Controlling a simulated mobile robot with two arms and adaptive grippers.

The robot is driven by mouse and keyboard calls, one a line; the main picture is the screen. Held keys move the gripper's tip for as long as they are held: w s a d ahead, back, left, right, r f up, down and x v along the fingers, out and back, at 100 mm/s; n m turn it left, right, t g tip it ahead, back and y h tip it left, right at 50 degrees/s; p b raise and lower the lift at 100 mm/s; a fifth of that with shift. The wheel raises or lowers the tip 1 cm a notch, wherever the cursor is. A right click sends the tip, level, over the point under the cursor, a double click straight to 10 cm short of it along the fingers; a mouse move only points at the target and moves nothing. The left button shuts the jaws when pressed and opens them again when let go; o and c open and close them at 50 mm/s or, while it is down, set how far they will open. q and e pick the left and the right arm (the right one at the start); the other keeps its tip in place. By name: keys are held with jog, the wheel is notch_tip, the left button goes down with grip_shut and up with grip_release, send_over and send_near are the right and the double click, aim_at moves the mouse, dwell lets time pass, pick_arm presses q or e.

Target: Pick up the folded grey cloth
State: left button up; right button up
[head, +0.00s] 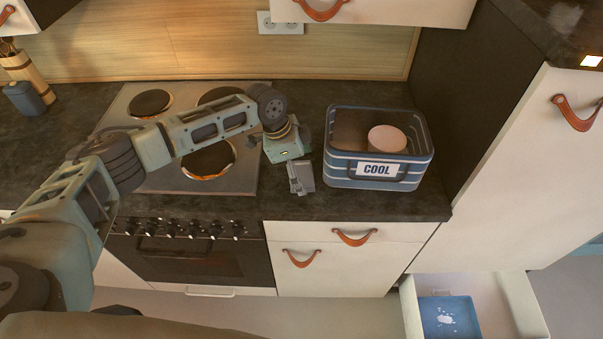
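I cannot make out a folded grey cloth with certainty. My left gripper (300,180) reaches in over the stove and points down at the counter, just left of the blue-and-white striped box. A small grey shape shows at its tip; I cannot tell whether it is only the fingers or also cloth. The finger opening is not clear from this angle. My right gripper is not in view.
The striped box (345,172) labelled COOL holds a pale pink round thing (387,139). The stove (240,180) has several dark hotplates. An open drawer (524,306) at lower right holds a blue item (437,322). Dark counter (300,207) is bare in front of the gripper.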

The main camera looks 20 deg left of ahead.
aim_at(300, 171)
pick_arm(q)
jog(key=c, duration=0.9)
jog(key=shift+r, duration=0.1)
jog(key=shift+w+r, duration=0.1)
jog(key=shift+r, duration=0.3)
notch_tip(300, 171, up, 9)
jog(key=b, duration=0.2)
jog(key=shift+b, duration=0.3)
